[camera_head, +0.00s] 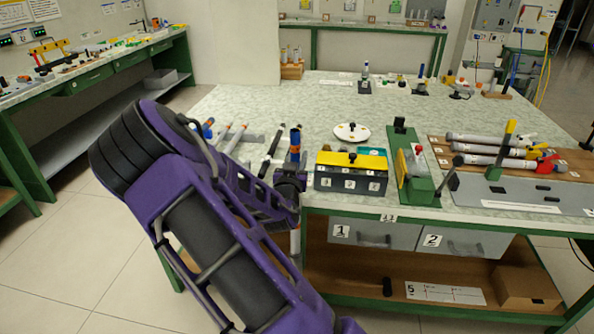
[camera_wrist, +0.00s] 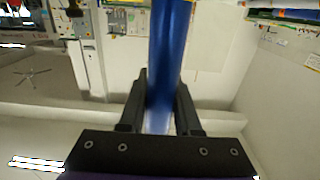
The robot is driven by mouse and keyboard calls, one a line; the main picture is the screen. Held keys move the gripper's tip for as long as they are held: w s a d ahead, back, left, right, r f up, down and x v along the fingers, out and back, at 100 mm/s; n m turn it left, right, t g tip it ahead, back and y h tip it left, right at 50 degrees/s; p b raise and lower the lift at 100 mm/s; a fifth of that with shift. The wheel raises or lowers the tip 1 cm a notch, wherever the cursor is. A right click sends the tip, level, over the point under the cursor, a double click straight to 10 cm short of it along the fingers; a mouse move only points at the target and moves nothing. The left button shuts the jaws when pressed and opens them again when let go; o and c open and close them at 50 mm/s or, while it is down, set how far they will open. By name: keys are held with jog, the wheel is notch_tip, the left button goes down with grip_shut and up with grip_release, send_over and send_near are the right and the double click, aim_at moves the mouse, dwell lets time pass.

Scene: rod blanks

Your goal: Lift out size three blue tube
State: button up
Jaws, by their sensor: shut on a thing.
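My gripper (camera_wrist: 160,105) is shut on a blue tube (camera_wrist: 170,45), which stands up between the two black fingers in the wrist view. The tube's lower part looks paler and clear. In the head view, the top of the blue tube (camera_head: 295,140) shows upright just left of a yellow-topped black box (camera_head: 350,170) with numbered labels.
Several pale rods (camera_head: 238,136) lie on the table left of the tube, one with a blue end. A white round disc (camera_head: 351,131) lies behind the box. A green fixture (camera_head: 412,165) stands right of it. Large grey tubes (camera_head: 490,150) lie farther right.

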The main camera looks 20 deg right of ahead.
notch_tip(320, 180, up, 19)
jog(key=p, duration=0.3)
jog(key=shift+f, duration=0.15)
dwell(0.3)
